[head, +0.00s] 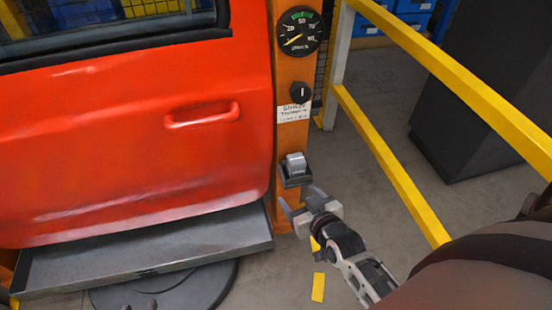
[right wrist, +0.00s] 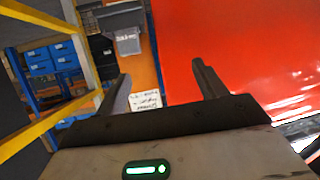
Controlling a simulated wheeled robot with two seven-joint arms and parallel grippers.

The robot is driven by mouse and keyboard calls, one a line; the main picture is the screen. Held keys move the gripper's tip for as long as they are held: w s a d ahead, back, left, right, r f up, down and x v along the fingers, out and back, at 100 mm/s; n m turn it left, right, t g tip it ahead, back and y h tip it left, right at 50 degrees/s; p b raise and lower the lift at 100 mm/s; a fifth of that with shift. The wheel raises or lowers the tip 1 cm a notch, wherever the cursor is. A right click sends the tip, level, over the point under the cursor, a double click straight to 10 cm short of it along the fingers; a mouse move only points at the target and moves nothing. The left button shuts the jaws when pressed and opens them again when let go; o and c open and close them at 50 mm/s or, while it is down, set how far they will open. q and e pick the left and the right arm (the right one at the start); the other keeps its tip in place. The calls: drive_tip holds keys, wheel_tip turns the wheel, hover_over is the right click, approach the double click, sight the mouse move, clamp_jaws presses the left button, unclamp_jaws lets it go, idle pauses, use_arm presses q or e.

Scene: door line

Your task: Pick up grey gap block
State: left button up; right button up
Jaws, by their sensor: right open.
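The grey gap block (head: 296,163) sits upright in a dark holder (head: 297,181) on the front of an orange post. It also shows near the top of the right wrist view (right wrist: 128,46), left of the space between the fingers. My right gripper (head: 302,198) is open and empty. In the head view it is just below the holder, apart from the block. Its two fingers (right wrist: 160,69) reach up the wrist view with nothing between them. My left gripper is not in view.
A red vehicle door (head: 130,120) hangs left of the orange post (head: 284,130), above a grey ledge (head: 150,250). The post carries a gauge (head: 299,32), a black knob (head: 301,92) and a white label (head: 293,113). Yellow rails (head: 390,160) stand to the right.

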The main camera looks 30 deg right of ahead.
drive_tip(key=w+d+m+h, duration=0.2)
drive_tip(key=d, duration=0.3)
drive_tip(key=b, duration=0.8)
approach(297, 159)
drive_tip(key=shift+t+h, duration=0.3)
drive_tip(key=x, duration=0.3)
drive_tip(key=f+x, duration=0.1)
drive_tip(key=x, duration=0.1)
drive_tip(key=shift+w+a+f, duration=0.15)
drive_tip(key=shift+w+f, duration=0.05)
drive_tip(key=shift+f, duration=0.05)
drive_tip(key=shift+w, duration=0.55)
drive_tip(key=b+x, duration=0.4)
drive_tip(key=b, duration=0.1)
drive_tip(key=shift+w+d+f, duration=0.25)
drive_tip(key=shift+w, duration=0.25)
use_arm(q)
drive_tip(key=shift+n+t+h, duration=0.3)
drive_tip(key=shift+t+h, duration=0.2)
drive_tip(key=shift+t, duration=0.1)
drive_tip(key=f, duration=0.1)
drive_tip(key=d+f, duration=0.1)
drive_tip(key=f, duration=0.1)
drive_tip(key=s+f, duration=0.1)
drive_tip(key=f, duration=0.1)
drive_tip(key=shift+d+f, duration=0.15)
drive_tip(key=shift+d, duration=0.2)
use_arm(e)
drive_tip(key=shift+r, duration=0.15)
